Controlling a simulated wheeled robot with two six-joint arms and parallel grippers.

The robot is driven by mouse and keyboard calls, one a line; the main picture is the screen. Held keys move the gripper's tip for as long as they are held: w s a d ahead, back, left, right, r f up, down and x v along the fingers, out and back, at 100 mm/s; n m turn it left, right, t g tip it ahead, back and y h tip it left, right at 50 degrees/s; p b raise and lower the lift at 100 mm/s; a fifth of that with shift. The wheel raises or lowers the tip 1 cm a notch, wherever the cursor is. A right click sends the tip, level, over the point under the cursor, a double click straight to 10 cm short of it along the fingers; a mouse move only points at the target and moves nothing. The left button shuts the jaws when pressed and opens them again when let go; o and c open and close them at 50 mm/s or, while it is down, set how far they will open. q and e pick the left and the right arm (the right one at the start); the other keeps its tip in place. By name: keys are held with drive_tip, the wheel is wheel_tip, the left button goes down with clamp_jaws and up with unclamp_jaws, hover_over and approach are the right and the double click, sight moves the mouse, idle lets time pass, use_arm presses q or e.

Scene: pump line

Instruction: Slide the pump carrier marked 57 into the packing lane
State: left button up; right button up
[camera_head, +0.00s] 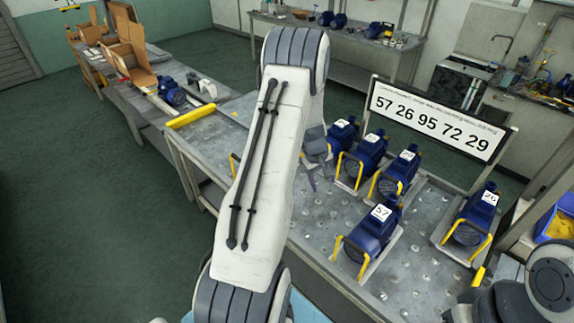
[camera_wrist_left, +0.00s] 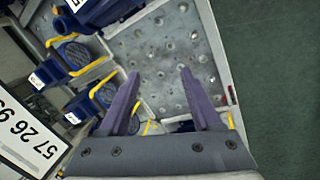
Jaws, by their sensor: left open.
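The pump carrier marked 57 (camera_head: 372,230) is a blue pump with a yellow handle on a pale base plate. It stands upright on the studded metal table (camera_head: 415,270), in front of the other carriers. My left gripper (camera_head: 318,170) is behind my left arm in the head view, mostly hidden, left of carrier 57 and apart from it. In the left wrist view its purple fingers (camera_wrist_left: 159,75) are spread over the studded surface, with nothing between their tips. My right gripper is out of view. I cannot tell which surface is the packing lane.
A carrier marked 26 (camera_head: 470,217) stands to the right of 57. Several more carriers stand behind 57, close together. A sign (camera_head: 438,113) reading 57 26 95 72 29 stands behind them. A yellow bar (camera_head: 198,115) lies at the table's left end.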

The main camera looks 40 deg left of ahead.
use_arm(q)
drive_tip(key=s+a+f+n+y+p, duration=0.1)
drive_tip(key=s+a+f+n, duration=0.1)
drive_tip(key=a, duration=0.4)
drive_tip(key=s+a+f+n+p, duration=0.1)
drive_tip(key=s+a+f+n, duration=0.15)
drive_tip(key=a, duration=0.45)
drive_tip(key=b, duration=0.8)
hover_over(354, 245)
drive_tip(key=shift+w+a+f, duration=0.15)
drive_tip(key=shift+a, duration=0.05)
drive_tip(key=f+b, duration=0.1)
drive_tip(key=b, duration=0.1)
drive_tip(key=f+b, duration=0.4)
drive_tip(key=shift+s+d+f, duration=0.15)
drive_tip(key=shift+s+f, duration=0.05)
drive_tip(key=shift+s, duration=0.15)
drive_tip(key=shift+b+x, duration=0.7)
drive_tip(key=shift+x, duration=0.35)
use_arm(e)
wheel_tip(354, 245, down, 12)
use_arm(q)
drive_tip(key=shift+w, duration=0.1)
clamp_jaws()
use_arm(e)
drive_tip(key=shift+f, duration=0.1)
